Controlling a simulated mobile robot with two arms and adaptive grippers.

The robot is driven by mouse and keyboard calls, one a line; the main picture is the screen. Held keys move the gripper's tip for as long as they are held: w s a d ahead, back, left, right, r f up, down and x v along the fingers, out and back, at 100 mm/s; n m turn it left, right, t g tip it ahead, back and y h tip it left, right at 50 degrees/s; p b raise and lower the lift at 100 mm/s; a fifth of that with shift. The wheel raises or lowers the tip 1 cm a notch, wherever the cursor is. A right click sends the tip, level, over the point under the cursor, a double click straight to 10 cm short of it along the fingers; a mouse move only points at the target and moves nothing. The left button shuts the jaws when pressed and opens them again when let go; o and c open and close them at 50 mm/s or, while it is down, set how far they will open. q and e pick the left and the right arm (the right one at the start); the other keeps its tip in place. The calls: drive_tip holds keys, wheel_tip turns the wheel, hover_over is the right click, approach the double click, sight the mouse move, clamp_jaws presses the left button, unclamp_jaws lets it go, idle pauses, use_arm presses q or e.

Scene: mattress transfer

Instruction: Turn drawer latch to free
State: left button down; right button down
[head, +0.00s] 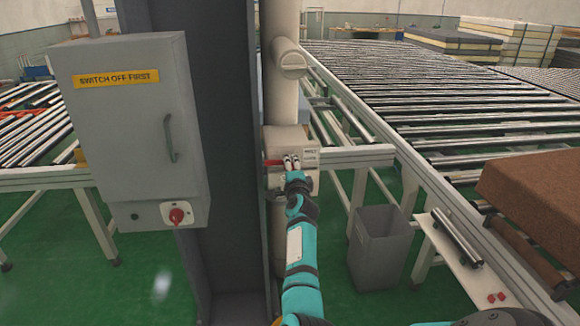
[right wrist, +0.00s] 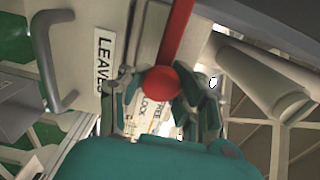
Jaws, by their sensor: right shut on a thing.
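The drawer latch is a red lever (head: 273,162) on the front of a beige box (head: 285,140) fixed at the grey column. In the right wrist view the red lever (right wrist: 178,30) ends in a round red knob (right wrist: 161,83). My right gripper (head: 291,162) is at the latch, with its fingers (right wrist: 165,88) shut around the knob. A label reading FREE and LOCK (right wrist: 155,115) shows behind the knob, partly hidden by my gripper. A drawer handle (right wrist: 48,65) and a LEAVES label (right wrist: 103,60) are beside it. My left gripper is not in view.
A grey switch cabinet (head: 130,120) with a red knob (head: 176,215) stands left of the grey column (head: 220,230). A grey bin (head: 380,245) is on the green floor right of my arm. Roller conveyors (head: 460,110) and a brown mattress (head: 535,190) fill the right side.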

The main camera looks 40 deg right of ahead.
drive_tip(key=shift+a+f, duration=0.25)
drive_tip(key=shift+f, duration=0.45)
drive_tip(key=c, duration=1.3)
unclamp_jaws()
drive_tip(key=shift+s, duration=0.1)
drive_tip(key=o, duration=0.4)
drive_tip(key=shift+s+r, duration=0.3)
drive_tip(key=shift+r, duration=0.1)
drive_tip(key=shift+c, duration=0.2)
drive_tip(key=shift+r, duration=0.15)
drive_tip(key=shift+w, duration=0.1)
drive_tip(key=v, duration=0.7)
drive_tip(key=shift+s, duration=0.3)
drive_tip(key=shift+a, duration=0.1)
